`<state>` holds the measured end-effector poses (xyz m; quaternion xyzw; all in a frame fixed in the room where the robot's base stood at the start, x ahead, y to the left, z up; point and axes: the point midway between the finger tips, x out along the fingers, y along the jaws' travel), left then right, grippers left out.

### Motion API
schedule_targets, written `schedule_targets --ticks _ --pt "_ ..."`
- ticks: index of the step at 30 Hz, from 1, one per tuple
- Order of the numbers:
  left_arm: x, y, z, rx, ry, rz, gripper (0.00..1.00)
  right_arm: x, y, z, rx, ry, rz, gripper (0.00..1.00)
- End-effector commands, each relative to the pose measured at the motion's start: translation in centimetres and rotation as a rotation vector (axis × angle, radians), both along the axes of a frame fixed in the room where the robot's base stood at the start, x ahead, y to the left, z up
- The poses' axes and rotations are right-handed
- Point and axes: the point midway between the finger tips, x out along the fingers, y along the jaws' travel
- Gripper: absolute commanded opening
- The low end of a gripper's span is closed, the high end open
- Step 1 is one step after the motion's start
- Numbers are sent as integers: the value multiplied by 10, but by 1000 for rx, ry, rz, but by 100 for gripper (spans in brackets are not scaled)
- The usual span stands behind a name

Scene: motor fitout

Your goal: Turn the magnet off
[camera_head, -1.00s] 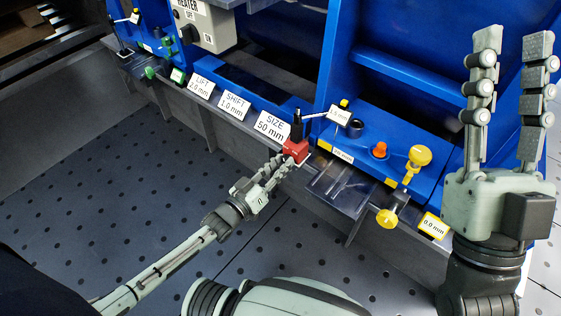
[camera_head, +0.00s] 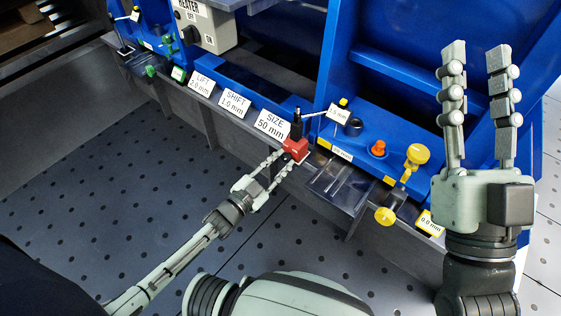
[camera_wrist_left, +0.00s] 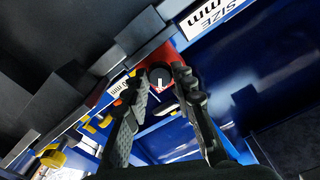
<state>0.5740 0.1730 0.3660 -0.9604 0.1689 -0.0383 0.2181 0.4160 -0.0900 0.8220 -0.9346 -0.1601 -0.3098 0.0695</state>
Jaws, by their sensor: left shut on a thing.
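A red block (camera_head: 296,146) sits on the front edge of the blue machine, below a black upright post. My left gripper (camera_head: 284,159) reaches it from the front left, with its fingertips at the red block. In the left wrist view a round black knob (camera_wrist_left: 160,76) with a white mark lies between the two fingers, in front of the red block (camera_wrist_left: 179,42). The left gripper is shut on this knob; the exact contact is hard to see. My right gripper (camera_head: 475,47) is open and empty, fingers pointing up, at the right.
Labels SIZE (camera_head: 272,126), SHIFT (camera_head: 234,104) and LIFT (camera_head: 202,83) line the machine's front edge. Right of the red block are a clear plate (camera_head: 342,184), an orange knob (camera_head: 378,149) and yellow knobs (camera_head: 417,154). A grey heater box (camera_head: 207,27) stands at the back left.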

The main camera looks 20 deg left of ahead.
Motion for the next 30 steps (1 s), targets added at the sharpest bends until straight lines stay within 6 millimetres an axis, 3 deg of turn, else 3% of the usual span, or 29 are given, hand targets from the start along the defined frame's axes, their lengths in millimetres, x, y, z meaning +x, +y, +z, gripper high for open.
schedule_targets --ticks 21,22,27,30 --pt "0 0 0 75 -27 0 0 0 1 -3 -2 13 1 34" --pt "0 0 0 75 -27 0 26 0 1 -3 -2 13 1 34" --pt "0 0 0 75 -27 0 46 0 1 -3 -3 12 2 34" --pt "0 0 0 75 -27 0 46 0 1 -3 -3 12 2 34"
